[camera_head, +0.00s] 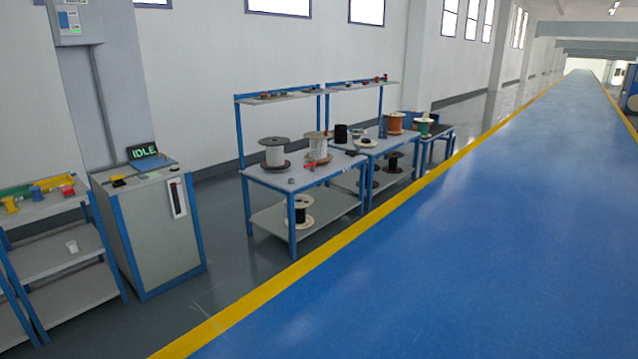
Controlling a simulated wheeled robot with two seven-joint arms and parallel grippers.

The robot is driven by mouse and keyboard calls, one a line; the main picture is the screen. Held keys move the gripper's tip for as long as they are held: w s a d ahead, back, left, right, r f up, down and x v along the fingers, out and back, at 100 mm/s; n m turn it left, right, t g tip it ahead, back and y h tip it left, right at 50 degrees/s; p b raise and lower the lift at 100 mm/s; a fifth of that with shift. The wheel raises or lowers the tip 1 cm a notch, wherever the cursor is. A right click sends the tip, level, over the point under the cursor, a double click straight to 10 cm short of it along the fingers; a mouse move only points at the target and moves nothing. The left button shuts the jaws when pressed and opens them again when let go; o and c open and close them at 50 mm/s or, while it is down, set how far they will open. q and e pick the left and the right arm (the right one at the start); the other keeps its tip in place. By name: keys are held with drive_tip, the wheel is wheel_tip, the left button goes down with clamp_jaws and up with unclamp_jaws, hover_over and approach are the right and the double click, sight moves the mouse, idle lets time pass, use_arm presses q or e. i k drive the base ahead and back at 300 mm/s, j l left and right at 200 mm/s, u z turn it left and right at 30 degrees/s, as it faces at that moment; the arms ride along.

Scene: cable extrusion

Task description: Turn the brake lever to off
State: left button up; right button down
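A grey cabinet (156,236) with blue corner posts stands at the left, beyond the yellow floor line. On its right-hand face, near the top, is a white upright plate (178,205) with a dark slot. A small dark lever-like part with a red tip (175,184) sits in the slot's upper part; I cannot tell for certain that it is the brake lever. Neither of my grippers is in view.
A shelf rack (70,257) with coloured parts stands left of the cabinet. Blue-framed workbenches (300,183) with several cable spools stand to its right along the wall. A grey wall box (78,22) hangs above left. The wide blue floor lane (440,235) inside the yellow line is clear.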

sight(312, 165)
drive_tip(key=i, duration=3)
drive_tip(key=i+u, duration=0.2)
drive_tip(key=i, duration=0.3)
drive_tip(key=i+l+u, duration=0.15)
drive_tip(key=i, duration=0.35)
drive_tip(key=i+l+u, duration=0.2)
drive_tip(key=i, duration=0.3)
drive_tip(key=i+l+u, duration=1.3)
drive_tip(key=l, duration=0.15)
drive_tip(key=k+j, duration=0.05)
